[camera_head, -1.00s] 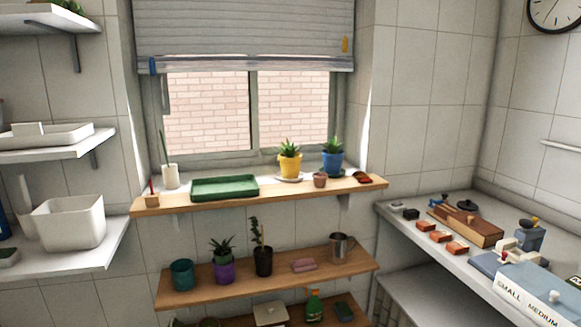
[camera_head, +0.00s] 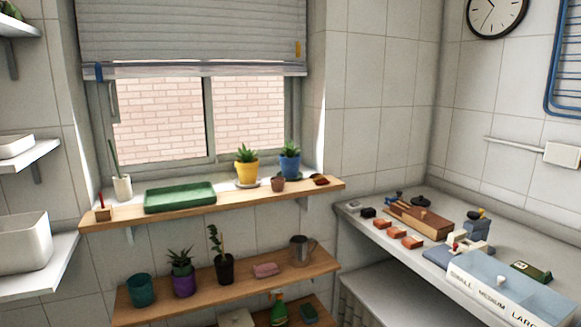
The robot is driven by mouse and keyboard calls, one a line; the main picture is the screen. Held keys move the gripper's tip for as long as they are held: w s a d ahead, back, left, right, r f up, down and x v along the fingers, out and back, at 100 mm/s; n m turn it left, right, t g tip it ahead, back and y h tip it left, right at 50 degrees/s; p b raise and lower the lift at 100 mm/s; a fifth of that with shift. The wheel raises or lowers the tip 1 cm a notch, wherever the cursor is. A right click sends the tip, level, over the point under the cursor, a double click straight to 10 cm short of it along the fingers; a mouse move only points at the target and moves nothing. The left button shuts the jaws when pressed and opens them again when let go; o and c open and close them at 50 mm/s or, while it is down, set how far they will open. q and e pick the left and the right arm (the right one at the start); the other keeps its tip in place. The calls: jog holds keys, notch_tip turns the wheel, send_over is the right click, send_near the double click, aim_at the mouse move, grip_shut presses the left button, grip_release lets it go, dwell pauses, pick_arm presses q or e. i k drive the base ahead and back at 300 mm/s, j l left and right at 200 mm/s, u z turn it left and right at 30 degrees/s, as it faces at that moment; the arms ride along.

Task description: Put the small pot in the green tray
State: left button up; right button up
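The green tray (camera_head: 180,198) lies on the wooden window shelf, left of centre, and looks empty. A small terracotta pot (camera_head: 278,184) stands upright on the same shelf, to the right of the tray and apart from it. Between them, a yellow pot with a plant (camera_head: 246,170) stands on a white saucer. A blue pot with a plant (camera_head: 289,167) stands just behind and right of the small pot. Neither of my grippers is in view.
A white cup (camera_head: 122,187) and a small wooden block with a red stick (camera_head: 103,212) stand left of the tray. A lower wooden shelf (camera_head: 215,284) holds several pots and a metal mug (camera_head: 302,250). The right counter holds a sectioned box (camera_head: 505,290).

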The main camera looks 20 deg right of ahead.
aim_at(161, 201)
jog(key=i+j+z, duration=0.1)
jog(key=i+j, duration=0.55)
jog(key=i, duration=0.05)
